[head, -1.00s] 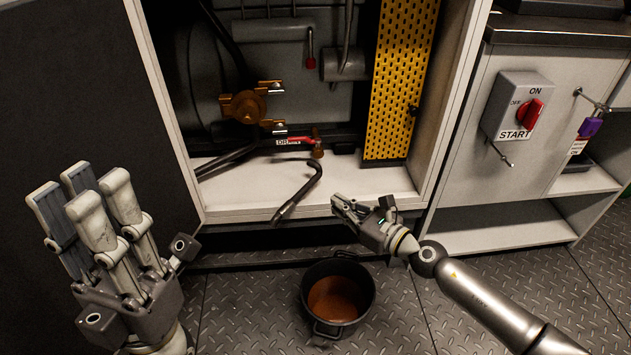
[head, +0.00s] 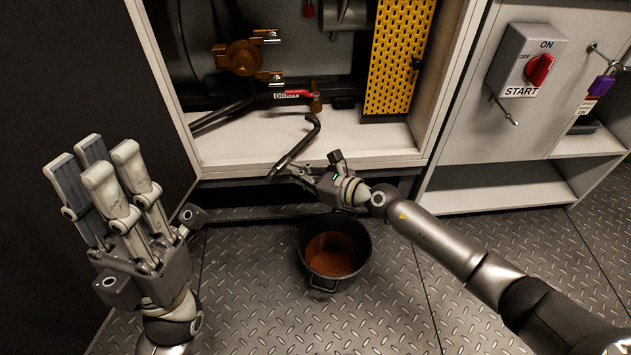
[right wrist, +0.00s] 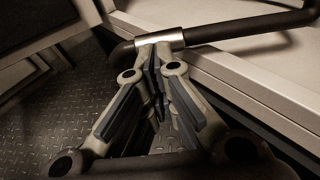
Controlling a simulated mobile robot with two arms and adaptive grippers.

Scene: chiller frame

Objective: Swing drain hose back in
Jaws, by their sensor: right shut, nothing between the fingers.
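The dark drain hose (head: 302,146) bends out over the front edge of the cabinet floor, its free end hanging just past the lip. In the right wrist view the hose (right wrist: 250,28) runs across the top, with a bright metal sleeve near its end. My right gripper (head: 290,170) is at the hose's free end. In the right wrist view its fingertips (right wrist: 158,52) are shut together right at the sleeve, with nothing held; whether they touch it I cannot tell. My left gripper (head: 96,165) is open and empty, fingers up, at the left, away from the hose.
A black pot (head: 316,283) with brown liquid stands on the metal floor below the cabinet lip. Inside the cabinet are a red-handled drain valve (head: 290,95), brass fittings (head: 240,57) and a yellow perforated panel (head: 398,60). A START switch box (head: 527,62) is at right.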

